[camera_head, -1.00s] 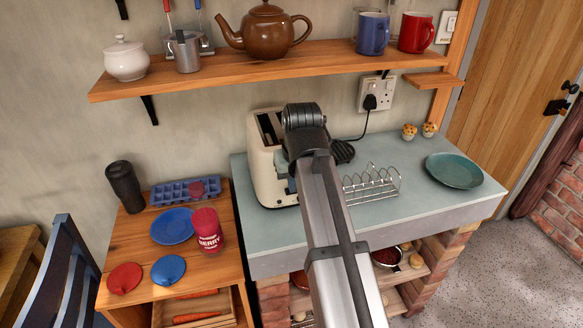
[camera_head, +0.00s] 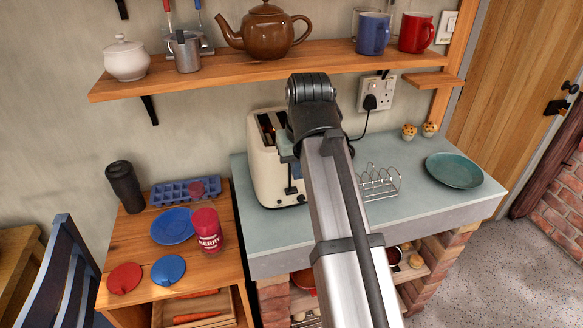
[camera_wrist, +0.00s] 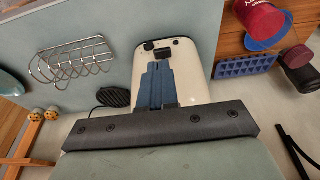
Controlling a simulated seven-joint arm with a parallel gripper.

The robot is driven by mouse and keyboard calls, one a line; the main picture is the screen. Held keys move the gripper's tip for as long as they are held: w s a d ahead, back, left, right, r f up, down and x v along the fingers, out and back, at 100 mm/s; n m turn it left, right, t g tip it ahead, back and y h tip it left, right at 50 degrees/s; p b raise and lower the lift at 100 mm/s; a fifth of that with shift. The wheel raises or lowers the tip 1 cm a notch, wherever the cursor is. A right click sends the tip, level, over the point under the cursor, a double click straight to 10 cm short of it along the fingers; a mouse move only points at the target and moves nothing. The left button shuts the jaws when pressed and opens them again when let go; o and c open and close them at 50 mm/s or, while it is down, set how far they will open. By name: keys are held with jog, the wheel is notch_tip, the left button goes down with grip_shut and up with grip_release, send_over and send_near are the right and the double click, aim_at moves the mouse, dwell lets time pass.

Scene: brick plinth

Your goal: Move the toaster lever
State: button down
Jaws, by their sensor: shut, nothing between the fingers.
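The cream toaster (camera_head: 262,165) stands on the grey-green counter, and an orange glow shows inside its slots. Its dark lever (camera_head: 291,190) shows low on the front end face. In the wrist view, the toaster (camera_wrist: 192,72) is upside down, with the dark lever (camera_wrist: 164,54) just past my fingertips. My gripper (camera_wrist: 157,66) is shut and empty, its blue fingers together in front of the toaster's end face. I cannot tell whether the fingertips touch the lever. In the head view, my arm hides most of the gripper and part of the toaster.
A wire toast rack (camera_head: 380,183) stands right of the toaster, with a teal plate (camera_head: 454,170) beyond it. A shelf (camera_head: 210,79) with a teapot and mugs hangs above. The plug (camera_head: 370,102) is in the wall socket. A lower wooden table (camera_head: 170,270) stands left.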

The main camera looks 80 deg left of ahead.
jog(key=v, duration=0.7)
dwell(0.6)
